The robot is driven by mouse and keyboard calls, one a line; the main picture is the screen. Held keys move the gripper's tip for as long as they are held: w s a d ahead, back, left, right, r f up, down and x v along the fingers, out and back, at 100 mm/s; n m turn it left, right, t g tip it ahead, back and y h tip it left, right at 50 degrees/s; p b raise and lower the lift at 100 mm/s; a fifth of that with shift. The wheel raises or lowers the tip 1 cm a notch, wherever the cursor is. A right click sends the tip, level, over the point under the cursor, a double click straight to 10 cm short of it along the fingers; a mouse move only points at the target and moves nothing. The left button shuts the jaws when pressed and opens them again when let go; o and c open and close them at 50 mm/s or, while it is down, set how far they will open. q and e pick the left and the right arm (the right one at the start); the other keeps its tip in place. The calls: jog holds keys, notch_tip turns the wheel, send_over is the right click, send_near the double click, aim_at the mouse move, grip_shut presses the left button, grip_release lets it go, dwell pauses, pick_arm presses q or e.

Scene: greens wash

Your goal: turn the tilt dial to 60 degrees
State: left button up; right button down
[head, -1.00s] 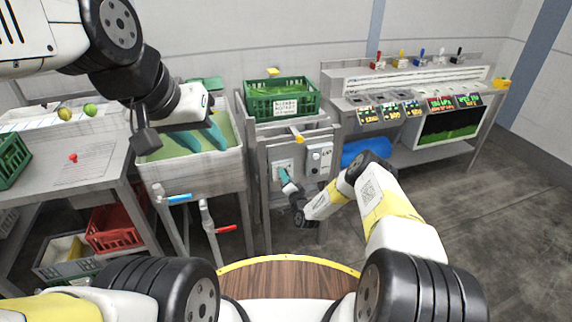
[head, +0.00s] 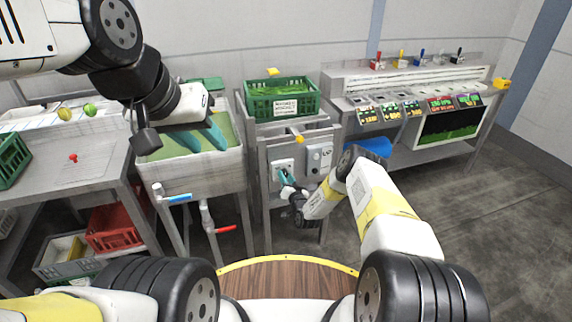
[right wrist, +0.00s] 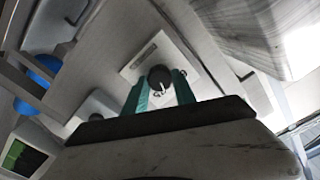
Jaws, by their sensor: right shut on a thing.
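The tilt dial (right wrist: 159,79) is a round black knob with a white mark, set on a pale square plate (right wrist: 143,54) in the right wrist view. The teal fingers of my right gripper (right wrist: 160,92) are shut on the dial, one on each side. In the head view my right gripper (head: 287,178) is at the left plate on the front of the grey stand, and it hides the dial there. I cannot read the dial's angle. My left gripper (head: 205,137) has its teal fingers apart over the sink (head: 190,172), with nothing seen between them.
A second control box (head: 319,157) is just right of the dial plate. A green crate (head: 281,98) of greens stands above on the stand. A blue bin (head: 366,148) is to the right. Pipes with a blue valve handle (head: 180,199) and a red one (head: 226,229) hang below the sink.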

jog(key=n, duration=1.2)
jog(key=shift+f+n, duration=0.1)
jog(key=shift+n, duration=0.2)
dwell(0.4)
jog(key=c, duration=1)
grip_release()
jog(key=shift+s, duration=0.1)
jog(key=v, duration=0.7)
jog(key=shift+s+d, duration=0.1)
jog(key=shift+s, duration=0.25)
